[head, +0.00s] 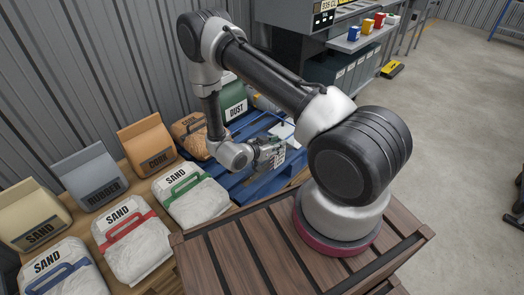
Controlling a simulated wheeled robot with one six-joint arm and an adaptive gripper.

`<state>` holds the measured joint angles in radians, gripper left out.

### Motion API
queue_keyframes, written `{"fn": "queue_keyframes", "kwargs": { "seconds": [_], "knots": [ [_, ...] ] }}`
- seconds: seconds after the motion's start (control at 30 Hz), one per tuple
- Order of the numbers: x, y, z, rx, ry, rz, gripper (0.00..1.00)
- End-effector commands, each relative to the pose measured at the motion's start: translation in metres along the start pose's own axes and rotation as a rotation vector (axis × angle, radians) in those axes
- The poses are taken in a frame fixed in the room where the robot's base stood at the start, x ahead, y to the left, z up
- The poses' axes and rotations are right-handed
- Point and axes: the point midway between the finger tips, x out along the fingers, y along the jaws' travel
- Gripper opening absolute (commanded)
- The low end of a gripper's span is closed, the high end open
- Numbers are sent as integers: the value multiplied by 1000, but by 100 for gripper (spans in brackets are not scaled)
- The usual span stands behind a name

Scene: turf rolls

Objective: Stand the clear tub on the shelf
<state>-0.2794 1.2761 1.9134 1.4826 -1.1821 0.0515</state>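I cannot make out a clear tub for certain. A pale, whitish object (284,131) lies on the blue slatted pallet (240,188) just beyond my gripper, too small and partly hidden to identify. My gripper (276,156) is low over the pallet, beside that object. Its fingers are too small to show whether they are open or shut, or whether they touch anything. A grey shelf (345,43) at the upper right holds small blue, red and yellow containers.
Bags marked SAND (131,240), RUBBER (90,178) and CORK (148,146) stand on a wooden surface at the left. A green container marked DUST (234,103) stands behind the pallet. A yellow-black object (392,70) lies on the floor. Open floor (455,130) spreads right.

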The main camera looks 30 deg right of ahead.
Motion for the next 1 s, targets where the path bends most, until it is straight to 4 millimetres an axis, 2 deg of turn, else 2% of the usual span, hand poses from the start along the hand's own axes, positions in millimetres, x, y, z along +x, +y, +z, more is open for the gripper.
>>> {"fn": "queue_keyframes", "kwargs": {
  "seconds": [0.1,0.27,0.77,0.87,1.0],
  "knots": [
    [0,0,0,0,0,0,29],
    [0,0,0,0,0,0,0],
    [-1,-1,-1,2,1,-1,0],
    [-3,-1,-5,3,1,-1,0],
    [-9,-1,-20,5,1,-1,0]
  ]
}}
